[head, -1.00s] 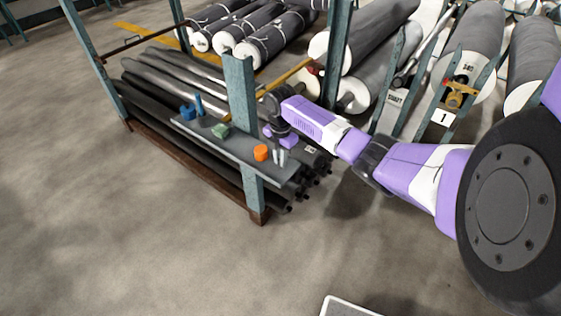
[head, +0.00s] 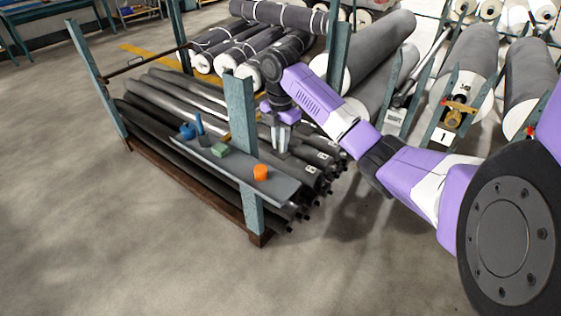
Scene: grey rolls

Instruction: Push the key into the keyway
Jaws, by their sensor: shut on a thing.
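My gripper (head: 281,152) points down just beyond the back edge of a narrow grey shelf (head: 283,192), right of the teal post. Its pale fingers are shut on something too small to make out. I cannot pick out the key or the keyway for certain. On the shelf stand an orange round piece (head: 261,173), a green block (head: 220,150), a blue piece (head: 188,131) and an upright blue peg (head: 199,125). The gripper is apart from the orange piece, up and right of it.
A teal post (head: 241,110) rises close left of my gripper. Long dark rolls (head: 172,90) lie in the rack behind and below the shelf. Large grey rolls (head: 383,55) on teal stands fill the right back. Open concrete floor (head: 100,225) lies in front.

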